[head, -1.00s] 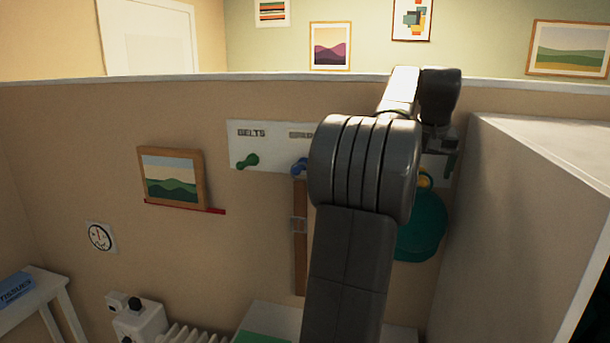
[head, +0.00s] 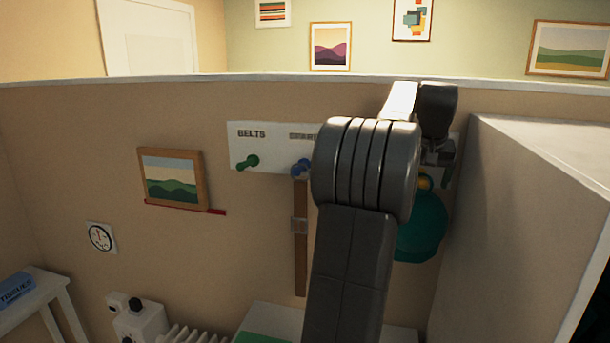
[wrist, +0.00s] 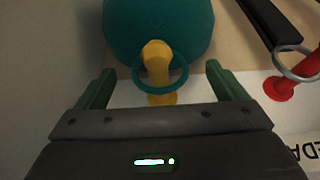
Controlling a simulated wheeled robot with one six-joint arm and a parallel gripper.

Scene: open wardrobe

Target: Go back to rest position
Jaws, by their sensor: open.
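My gripper (wrist: 160,69) is open and empty, with one green finger at the left and one at the right in the wrist view. It also shows in the head view (head: 437,160), partly hidden behind my arm. Between and beyond the fingers is a yellow peg (wrist: 157,52). A teal bag-like item (wrist: 150,20) hangs on it by a teal loop around the peg. In the head view the teal item (head: 425,225) hangs on the wall, partly covered by my arm.
A red peg (wrist: 290,82) with a grey ring and a dark strap is beside the gripper. In the head view a brown belt (head: 300,250) hangs from a blue peg (head: 300,167), near a green peg (head: 248,162). A pale cabinet side (head: 520,220) stands close on the right.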

